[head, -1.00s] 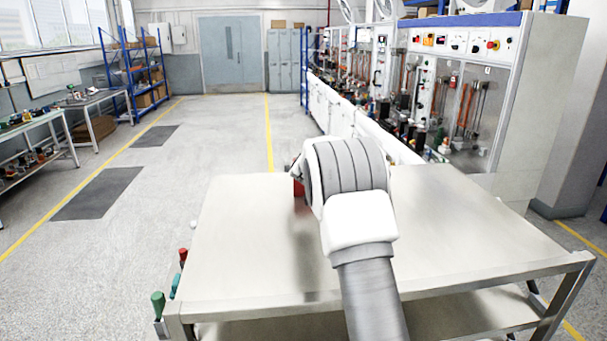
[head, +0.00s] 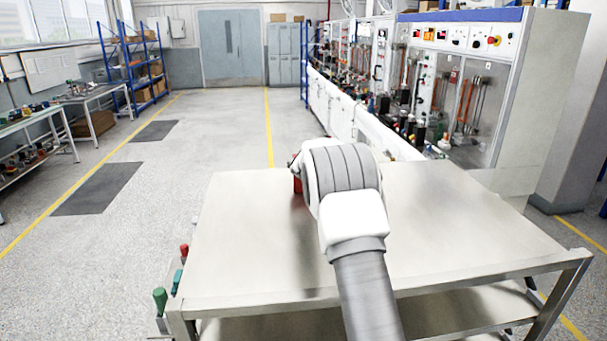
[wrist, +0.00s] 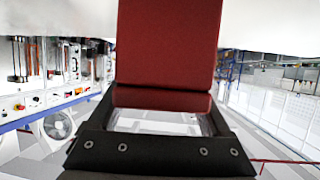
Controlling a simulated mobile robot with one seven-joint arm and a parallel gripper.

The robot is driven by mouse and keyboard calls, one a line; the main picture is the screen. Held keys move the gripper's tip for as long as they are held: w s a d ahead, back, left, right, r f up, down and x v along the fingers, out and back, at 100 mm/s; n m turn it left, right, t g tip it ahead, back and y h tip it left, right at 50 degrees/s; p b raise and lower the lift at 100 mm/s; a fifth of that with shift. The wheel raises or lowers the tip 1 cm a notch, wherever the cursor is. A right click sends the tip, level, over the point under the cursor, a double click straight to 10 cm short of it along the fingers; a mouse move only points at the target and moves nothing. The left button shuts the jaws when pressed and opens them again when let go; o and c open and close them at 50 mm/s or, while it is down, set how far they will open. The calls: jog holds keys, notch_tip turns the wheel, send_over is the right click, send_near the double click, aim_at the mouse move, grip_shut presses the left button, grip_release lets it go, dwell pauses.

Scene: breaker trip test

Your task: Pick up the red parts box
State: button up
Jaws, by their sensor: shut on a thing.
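The red parts box (wrist: 165,45) fills the upper middle of the wrist view, between the fingers of my gripper (wrist: 161,98). My gripper is shut on it. In the head view only a small red piece of the box (head: 297,184) shows, at the left of my wrist. My arm hides the rest of the box and the fingers. The box is over the far part of the metal table (head: 240,240). A reddish smear shows on the tabletop below it. I cannot tell whether the box touches the table.
The tabletop is otherwise bare where it shows. Screwdrivers with green and red handles (head: 160,300) stand at its left edge. A long bench with electrical panels (head: 430,110) runs behind on the right. The floor on the left (head: 150,235) is free up to the side benches.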

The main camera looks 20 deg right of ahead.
jog(key=shift+r, duration=0.1)
jog(key=shift+c, duration=0.8)
jog(key=shift+r, duration=0.15)
